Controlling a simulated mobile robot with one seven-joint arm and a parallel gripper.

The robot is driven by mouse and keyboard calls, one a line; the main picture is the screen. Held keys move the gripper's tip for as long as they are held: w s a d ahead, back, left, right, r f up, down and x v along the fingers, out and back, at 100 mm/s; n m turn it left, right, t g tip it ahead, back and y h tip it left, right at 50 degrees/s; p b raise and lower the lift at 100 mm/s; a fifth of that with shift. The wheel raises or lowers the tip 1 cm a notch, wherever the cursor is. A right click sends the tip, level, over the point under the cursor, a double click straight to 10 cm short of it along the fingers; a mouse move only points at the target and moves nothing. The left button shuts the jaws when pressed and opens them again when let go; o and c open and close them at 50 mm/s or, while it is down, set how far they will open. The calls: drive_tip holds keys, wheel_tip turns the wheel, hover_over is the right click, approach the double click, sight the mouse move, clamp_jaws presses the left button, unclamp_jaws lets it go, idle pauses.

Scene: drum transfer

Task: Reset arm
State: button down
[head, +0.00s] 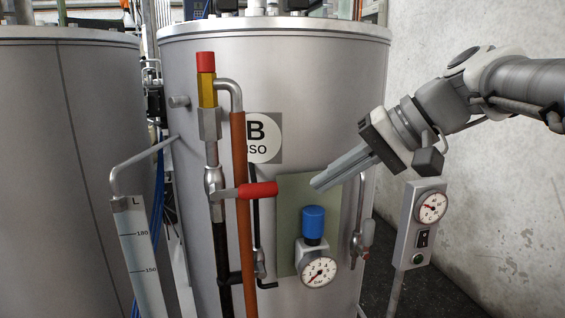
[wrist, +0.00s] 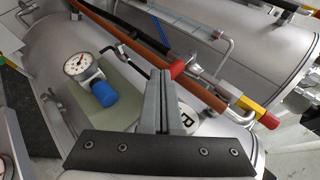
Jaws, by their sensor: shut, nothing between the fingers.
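My gripper (head: 320,184) is at the end of my arm, which reaches in from the right in the head view. Its fingers are shut together with nothing between them. They point left and slightly down, in front of the grey drum marked B (head: 330,90), above and right of the blue regulator knob (head: 313,222). In the wrist view the shut fingers (wrist: 158,75) show in the middle, with the red-handled valve (wrist: 172,71) near their tips. The fingers appear apart from the valve, though the exact distance is hard to tell.
A pressure gauge (head: 318,271) sits below the blue knob. An orange pipe (head: 240,170) and red lever (head: 256,190) stand left of my gripper. A control box with a dial (head: 420,225) stands below my arm. Another drum (head: 60,170) is at left; a wall (head: 510,200) at right.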

drive_tip(key=s+d+f+h, duration=0.3)
drive_tip(key=s+f+h, duration=0.1)
drive_tip(key=s+f, duration=0.3)
drive_tip(key=s+d+f+n+t+h, duration=0.1)
drive_tip(key=s+d+f+h, duration=0.2)
drive_tip(key=f, duration=0.8)
drive_tip(key=shift+s+d+f+t+h, duration=0.25)
drive_tip(key=shift+s+h, duration=0.75)
drive_tip(key=shift+s, duration=1.25)
